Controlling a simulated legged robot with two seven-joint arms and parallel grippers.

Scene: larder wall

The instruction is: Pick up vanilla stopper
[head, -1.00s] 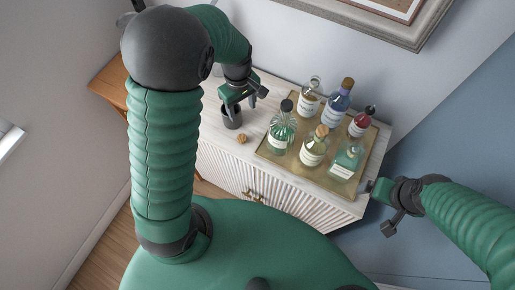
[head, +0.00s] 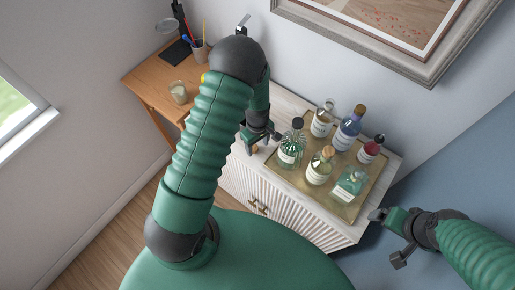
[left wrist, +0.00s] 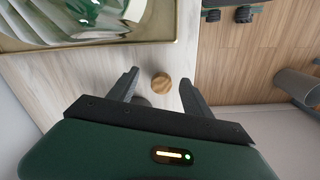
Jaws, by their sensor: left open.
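A small round wooden stopper (left wrist: 161,83) stands on the pale cabinet top, seen from above in the left wrist view. It lies between the two spread fingers of my left gripper (left wrist: 158,84), which is open, with a gap on each side. In the head view my left gripper (head: 262,138) is low over the cabinet's left part, beside the tray, and largely hides the stopper. My right gripper (head: 379,215) hangs empty off the cabinet's right front corner; its finger opening is too small to tell.
A brass tray (head: 338,207) with several bottles stands right of my left gripper; the ribbed green bottle (head: 290,152) is nearest. A wooden desk (head: 145,80) with a glass candle (head: 179,92) and a pencil cup (head: 199,50) stands left. A picture frame hangs behind.

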